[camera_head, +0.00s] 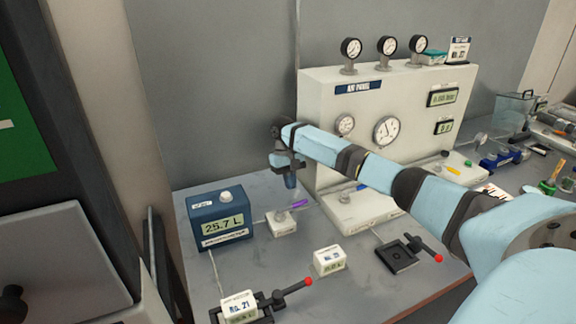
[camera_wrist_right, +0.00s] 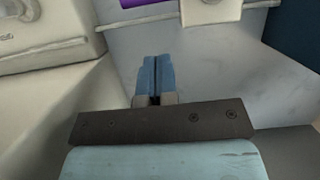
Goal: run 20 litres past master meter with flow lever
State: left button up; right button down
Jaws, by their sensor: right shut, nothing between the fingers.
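A blue meter box (camera_head: 222,226) stands at the left of the bench, and its display reads 25.7 L. Right of it, a purple handle (camera_head: 298,204) sits on a small white block (camera_head: 283,225). A black lever with a red knob (camera_head: 309,282) lies at the front, beside a white block labelled No. 21 (camera_head: 239,306). A second red-knobbed lever (camera_head: 426,249) sits on a black plate to the right. My right gripper (camera_head: 291,183) points down above the purple handle, shut and empty. Its blue fingertips (camera_wrist_right: 154,74) are together in the wrist view. My left gripper is not in view.
A white air panel (camera_head: 318,110) with gauges stands behind my right arm. A small white display block (camera_head: 329,261) sits between the levers. Tools and a clear tank (camera_head: 512,112) are at the far right. Bare bench shows around the front blocks.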

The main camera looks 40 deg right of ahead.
aim_at(293, 206)
jog(key=shift+s+a+f+p, duration=0.15)
jog(key=shift+s+a, duration=0.05)
jog(key=shift+s, duration=0.45)
jog(key=shift+s+a+f+p, duration=0.15)
jog(key=shift+s+f, duration=0.05)
jog(key=shift+s, duration=0.45)
jog(key=shift+s+a+f+p, duration=0.15)
jog(key=shift+s+a, duration=0.05)
jog(key=shift+s, duration=0.45)
jog(key=shift+r, duration=0.1)
